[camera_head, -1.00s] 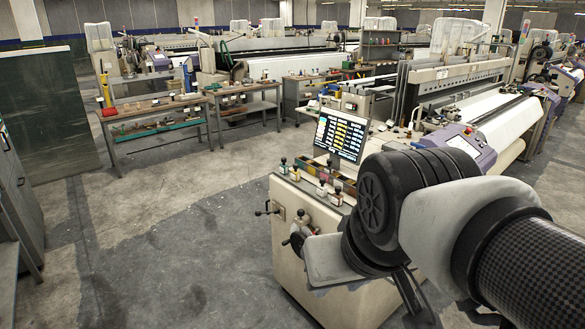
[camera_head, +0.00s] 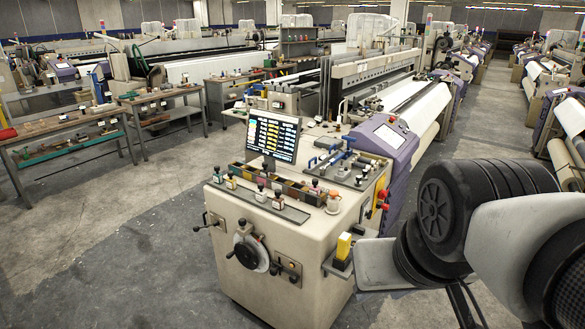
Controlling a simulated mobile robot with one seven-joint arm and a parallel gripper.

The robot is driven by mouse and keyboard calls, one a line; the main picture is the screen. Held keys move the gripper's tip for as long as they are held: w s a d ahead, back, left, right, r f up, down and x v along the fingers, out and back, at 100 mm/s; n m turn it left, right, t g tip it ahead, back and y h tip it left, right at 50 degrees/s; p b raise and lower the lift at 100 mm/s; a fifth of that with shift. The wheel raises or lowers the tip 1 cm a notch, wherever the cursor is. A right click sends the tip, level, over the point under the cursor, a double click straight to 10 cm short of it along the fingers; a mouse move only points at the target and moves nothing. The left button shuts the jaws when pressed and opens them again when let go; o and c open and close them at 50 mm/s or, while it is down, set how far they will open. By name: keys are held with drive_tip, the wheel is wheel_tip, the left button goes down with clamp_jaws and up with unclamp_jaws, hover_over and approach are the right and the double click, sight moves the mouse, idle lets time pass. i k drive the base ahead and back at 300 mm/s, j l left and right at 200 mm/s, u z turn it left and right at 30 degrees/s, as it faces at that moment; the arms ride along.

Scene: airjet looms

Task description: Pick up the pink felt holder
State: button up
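I cannot pick out the pink felt holder with certainty. Several small knob-topped holders stand along the front of the cream console (camera_head: 300,245), among them a pale one (camera_head: 231,181), a dark-topped one (camera_head: 260,193) and a reddish one (camera_head: 278,199). A small piece with a pale orange-pink top (camera_head: 333,202) stands at the console's front right corner. They are too small to tell their material. My arm comes in from the lower right, to the right of the console. My gripper's fingers are not visible.
The console carries a screen (camera_head: 272,136), a handwheel (camera_head: 249,255) and a yellow block (camera_head: 344,245) on its right side. A purple-ended loom (camera_head: 388,140) stands behind it. Workbenches (camera_head: 70,130) stand at the left. The floor (camera_head: 120,250) left of the console is clear.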

sight(314, 190)
drive_tip(key=i+j+z, duration=0.45)
drive_tip(key=i+j, duration=0.15)
drive_tip(key=i, duration=0.2)
drive_tip(key=i+j+z, duration=0.45)
drive_tip(key=i+j, duration=0.2)
drive_tip(key=j, duration=0.2)
